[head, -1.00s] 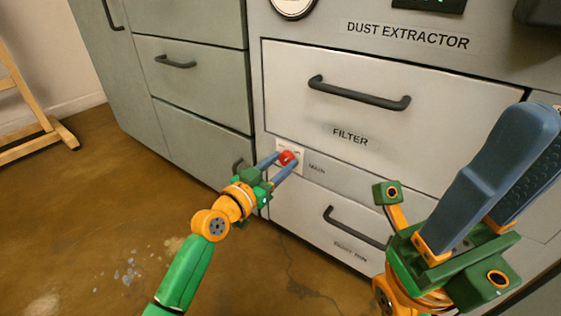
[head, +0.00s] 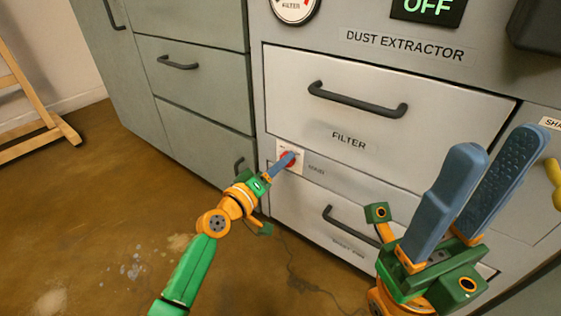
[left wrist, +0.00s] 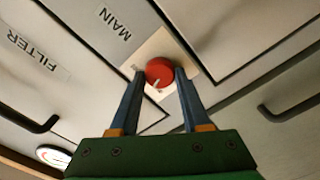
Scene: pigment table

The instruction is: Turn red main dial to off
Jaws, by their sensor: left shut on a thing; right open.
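The red main dial (head: 287,160) sits on a pale square plate on the front of the grey dust extractor cabinet, left of a small label. My left gripper (head: 287,159) is at the dial and partly covers it in the head view. In the left wrist view the red dial (left wrist: 159,72) lies between the two blue fingertips of my left gripper (left wrist: 160,74), shut on it; a pale pointer mark on the dial points down and slightly left in that picture. The label MAIN is beside it. My right gripper (head: 492,175) is open and empty at the lower right.
A display (head: 428,8) at the top reads OFF. The filter drawer handle (head: 357,100) sticks out above the dial, and a lower drawer handle (head: 350,228) below. A round gauge (head: 294,8) is above.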

